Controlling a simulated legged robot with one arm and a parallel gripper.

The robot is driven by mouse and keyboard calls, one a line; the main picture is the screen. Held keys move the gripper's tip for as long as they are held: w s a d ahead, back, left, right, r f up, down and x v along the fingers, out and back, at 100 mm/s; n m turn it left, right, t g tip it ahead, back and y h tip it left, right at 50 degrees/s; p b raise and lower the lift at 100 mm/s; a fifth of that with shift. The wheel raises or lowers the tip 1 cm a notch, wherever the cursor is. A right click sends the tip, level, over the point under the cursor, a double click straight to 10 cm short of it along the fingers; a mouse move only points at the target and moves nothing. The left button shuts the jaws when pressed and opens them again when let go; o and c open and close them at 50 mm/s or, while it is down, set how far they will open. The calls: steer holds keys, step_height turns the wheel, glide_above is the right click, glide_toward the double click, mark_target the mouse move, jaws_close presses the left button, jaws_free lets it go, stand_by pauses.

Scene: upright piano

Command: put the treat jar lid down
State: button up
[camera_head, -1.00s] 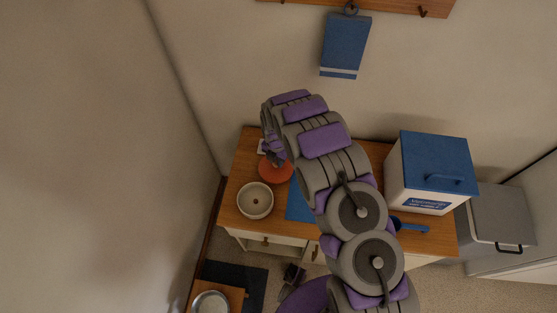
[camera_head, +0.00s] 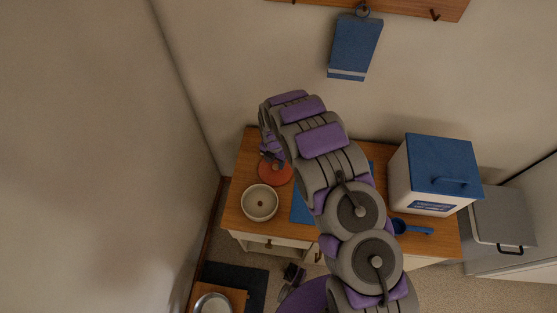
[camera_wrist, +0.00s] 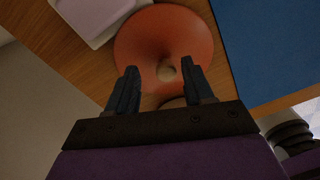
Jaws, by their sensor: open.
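The orange-red round lid (camera_head: 275,174) lies on the left part of the wooden cabinet top, behind a cream round vessel (camera_head: 260,203) that may be the jar. Contact with the knob cannot be told. In the head view my arm hides part of the gripper and the cabinet top.
A blue mat (camera_head: 303,207) lies right of the cream vessel. A white bin with a blue lid (camera_head: 440,165) and a blue scoop (camera_head: 411,228) are at the right. A white object (camera_wrist: 97,14) sits beside the lid. A blue pad (camera_head: 355,46) hangs on the wall.

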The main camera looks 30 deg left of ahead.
step_height(320, 180, up, 12)
steer(key=p, duration=0.2)
steer(key=s+d+r+m, duration=0.3)
steer(key=d+r+m, duration=0.6)
steer(key=d+r, duration=0.35)
steer(key=s+d+r+m, duration=0.2)
steer(key=d+r+m, duration=0.8)
steer(key=d, duration=0.4)
steer(key=s+d+r+m, duration=0.2)
steer(key=s+d+m, duration=0.2)
steer(key=s, duration=0.4)
steer(key=s+d+r+m+g, duration=0.1)
steer(key=s+d+r+m, duration=0.2)
steer(key=s+d+m, duration=0.2)
steer(key=s+d+r+m, duration=0.3)
steer(key=s+d+m, duration=0.2)
steer(key=s, duration=0.7)
steer(key=shift+m+g, duration=0.4)
steer(key=shift+m, duration=0.8)
steer(key=shift+o, duration=0.2)
steer(key=shift+s, duration=0.1)
